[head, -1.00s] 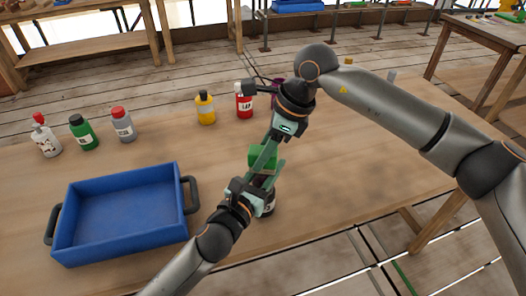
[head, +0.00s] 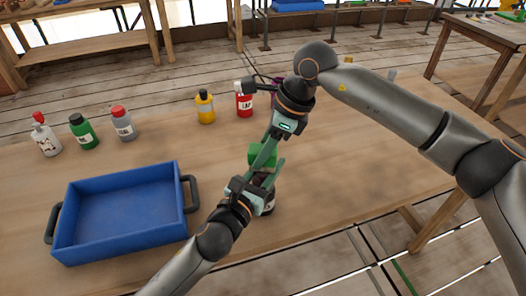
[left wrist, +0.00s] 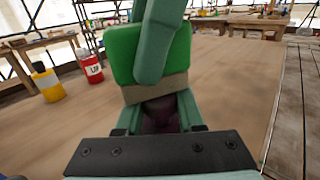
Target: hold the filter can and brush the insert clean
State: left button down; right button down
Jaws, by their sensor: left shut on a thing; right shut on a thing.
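The filter can (head: 269,204) is dark with a white label and stands low at the front of the table, largely hidden by my left gripper (head: 258,184). That gripper is shut on the can. In the left wrist view, a dark maroon part (left wrist: 160,116) shows between its fingers; I cannot tell whether this is the insert. My right gripper (head: 263,160) reaches down from above and is shut on a green brush (head: 262,153). In the left wrist view the brush (left wrist: 124,55) has beige bristles pointing down, just over the maroon part. Whether they touch is unclear.
A blue tray (head: 68,216) with dark handles stands empty at the left. Behind are a white bottle (head: 47,141), a green bottle (head: 83,134), a grey bottle (head: 122,124), a yellow bottle (head: 205,108) and a red bottle (head: 244,101). The table's right side is mostly clear.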

jog(key=shift+s+f, duration=0.1)
jog(key=shift+s, duration=0.45)
jog(key=shift+d, duration=0.1)
jog(key=d+v, duration=0.1)
jog(key=v, duration=0.7)
jog(key=shift+w+d, duration=0.25)
jog(key=shift+d, duration=0.15)
jog(key=shift+f, duration=0.1)
jog(key=a, duration=0.1)
jog(key=a+f, duration=0.1)
jog(key=a, duration=0.1)
jog(key=a+f, duration=0.1)
jog(key=a, duration=0.1)
jog(key=shift+f, duration=2)
